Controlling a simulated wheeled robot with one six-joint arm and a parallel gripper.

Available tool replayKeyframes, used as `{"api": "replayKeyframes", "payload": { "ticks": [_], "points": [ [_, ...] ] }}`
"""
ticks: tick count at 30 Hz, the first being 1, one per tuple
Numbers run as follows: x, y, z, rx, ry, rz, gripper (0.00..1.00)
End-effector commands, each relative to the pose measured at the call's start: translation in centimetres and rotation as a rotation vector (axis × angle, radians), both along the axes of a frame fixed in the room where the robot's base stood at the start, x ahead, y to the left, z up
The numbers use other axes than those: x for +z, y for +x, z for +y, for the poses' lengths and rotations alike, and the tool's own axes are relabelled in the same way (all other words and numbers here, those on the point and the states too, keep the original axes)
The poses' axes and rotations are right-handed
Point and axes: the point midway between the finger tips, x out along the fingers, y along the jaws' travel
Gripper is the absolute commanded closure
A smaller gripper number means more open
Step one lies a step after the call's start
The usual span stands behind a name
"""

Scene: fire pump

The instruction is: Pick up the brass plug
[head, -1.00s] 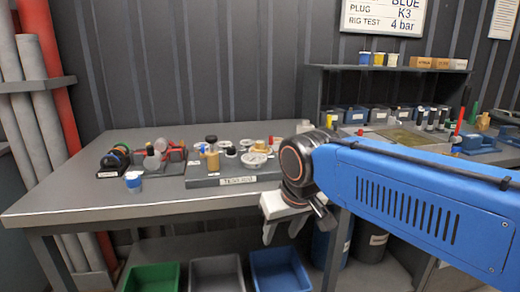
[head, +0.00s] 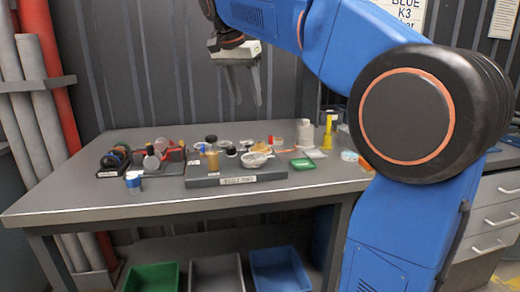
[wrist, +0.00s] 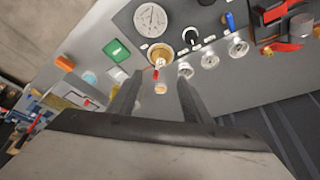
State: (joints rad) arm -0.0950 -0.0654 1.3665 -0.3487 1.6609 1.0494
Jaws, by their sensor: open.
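A round brass-coloured piece (wrist: 161,53), which looks like the brass plug, stands on the grey board beside the white dial gauge (wrist: 150,18) in the wrist view. A small red part shows against its near side. In the head view it is small and partly hidden behind the gauge (head: 254,160). A small tan disc (wrist: 161,88) shows between my fingers in the wrist view. My gripper (head: 246,103) is open and empty, high above the back of the bench, fingers pointing down. The wrist view also shows its open fingers (wrist: 160,77).
The grey bench (head: 110,204) carries a raised board (head: 205,182) with several fittings. The bench's front left is clear.

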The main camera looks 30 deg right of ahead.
Motion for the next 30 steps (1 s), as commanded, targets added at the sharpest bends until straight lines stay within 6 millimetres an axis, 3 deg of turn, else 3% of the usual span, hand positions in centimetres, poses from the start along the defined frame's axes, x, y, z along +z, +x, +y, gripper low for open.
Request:
{"api": "replayKeyframes", "payload": {
  "ticks": [4, 7, 24, 30],
  "points": [
    [0.7, 1.0, 0.0, -0.042, -0.002, -0.006, 0.55],
    [0.1, 1.2, -0.3, -0.05, -0.003, -0.005, 0.55],
    [-8.8, 2.9, -3.6, -0.047, -0.003, -0.005, 0.55],
    [-10.3, 3.2, -4.1, -0.046, -0.003, -0.007, 0.55]
  ]
}}
